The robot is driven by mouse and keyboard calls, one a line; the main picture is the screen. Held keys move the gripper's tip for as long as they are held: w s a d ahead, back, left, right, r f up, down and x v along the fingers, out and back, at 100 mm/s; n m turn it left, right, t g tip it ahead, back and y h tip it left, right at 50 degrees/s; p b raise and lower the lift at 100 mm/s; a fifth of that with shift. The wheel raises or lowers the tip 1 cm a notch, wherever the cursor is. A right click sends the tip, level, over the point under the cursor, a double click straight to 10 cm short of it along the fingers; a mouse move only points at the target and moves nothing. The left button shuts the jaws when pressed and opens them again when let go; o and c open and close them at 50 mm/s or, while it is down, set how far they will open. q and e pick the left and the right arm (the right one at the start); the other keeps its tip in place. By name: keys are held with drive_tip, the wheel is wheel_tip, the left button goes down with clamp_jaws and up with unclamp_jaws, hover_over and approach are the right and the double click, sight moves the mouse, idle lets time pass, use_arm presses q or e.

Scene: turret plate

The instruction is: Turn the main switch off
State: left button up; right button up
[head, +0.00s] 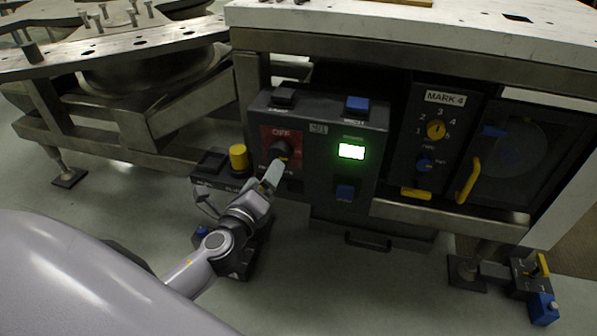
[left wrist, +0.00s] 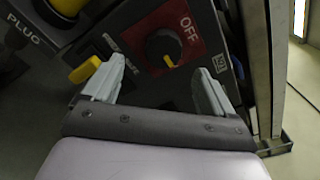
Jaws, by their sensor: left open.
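The main switch (head: 281,149) is a black rotary knob on a red plate marked OFF, on the front of the grey control box (head: 330,190). It also shows in the left wrist view (left wrist: 162,46), where its yellow pointer mark is turned away from the OFF lettering. In the head view the mark sits at its lower right. My left gripper (head: 240,178) is open and empty just below and in front of the switch. In the left wrist view its fingers (left wrist: 160,70) are spread, with the knob beyond the gap between them. My right gripper is not in view.
A yellow knob (head: 238,158) stands left of the switch. A lit green display (head: 351,151) and blue buttons lie right of it. The white table top (head: 480,35) overhangs the box.

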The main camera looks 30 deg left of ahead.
sight(280, 153)
use_arm(q)
drive_tip(key=x, duration=0.7)
drive_tip(key=shift+w+d+m+b, duration=0.25)
drive_tip(key=shift+w+m+b, duration=0.05)
drive_tip(key=shift+w+b, duration=0.1)
drive_tip(key=shift+r, duration=0.15)
drive_tip(key=c, duration=1.1)
